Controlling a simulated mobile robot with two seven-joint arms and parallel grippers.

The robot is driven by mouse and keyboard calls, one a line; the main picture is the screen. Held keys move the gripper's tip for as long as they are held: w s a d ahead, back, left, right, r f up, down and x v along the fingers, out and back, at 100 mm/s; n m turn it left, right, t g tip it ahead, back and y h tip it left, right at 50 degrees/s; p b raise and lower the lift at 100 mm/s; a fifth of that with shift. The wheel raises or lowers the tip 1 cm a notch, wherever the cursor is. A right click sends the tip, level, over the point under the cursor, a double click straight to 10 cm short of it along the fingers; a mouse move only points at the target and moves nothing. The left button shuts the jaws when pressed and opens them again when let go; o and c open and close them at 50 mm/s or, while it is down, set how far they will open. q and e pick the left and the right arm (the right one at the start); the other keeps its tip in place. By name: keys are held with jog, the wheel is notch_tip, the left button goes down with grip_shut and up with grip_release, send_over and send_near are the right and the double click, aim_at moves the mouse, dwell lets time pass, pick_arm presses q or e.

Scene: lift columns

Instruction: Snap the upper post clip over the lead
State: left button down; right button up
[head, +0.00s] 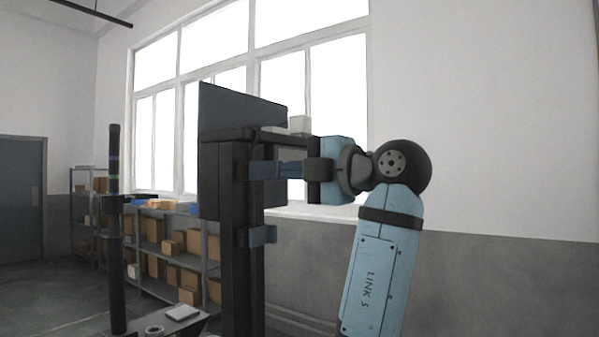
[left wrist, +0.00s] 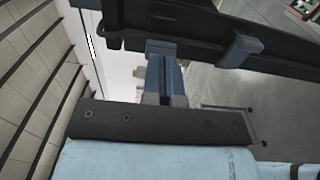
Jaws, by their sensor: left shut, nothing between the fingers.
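A dark upright post (head: 235,270) stands in the middle of the head view, with a large dark box-like head (head: 228,115) at its top. The blue-grey upper post clip (head: 262,171) sits on its right side, with a similar lower clip (head: 257,236) below. My left gripper (head: 283,170) is shut with its tips at or against the upper clip; contact cannot be told. In the left wrist view the shut fingers (left wrist: 160,50) meet the dark post (left wrist: 195,35), and a blue-grey clip (left wrist: 240,50) shows further right. I cannot tell the lead from the dark post.
A thin dark pole (head: 115,260) stands at the left. A low surface (head: 190,327) at the bottom carries a pale flat item and a small round one. Shelves with boxes (head: 170,255) stand behind, under large windows. The wall side to the right looks clear.

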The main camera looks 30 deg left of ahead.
pick_arm(q)
jog(key=shift+w+a, duration=0.1)
jog(key=shift+a, duration=0.2)
jog(key=shift+d, duration=0.2)
jog(key=d+b, duration=0.1)
jog(key=d, duration=0.5)
jog(key=shift+s+d+b, duration=0.25)
jog(key=shift+s+b, duration=0.1)
jog(key=shift+r, duration=0.1)
dwell(0.4)
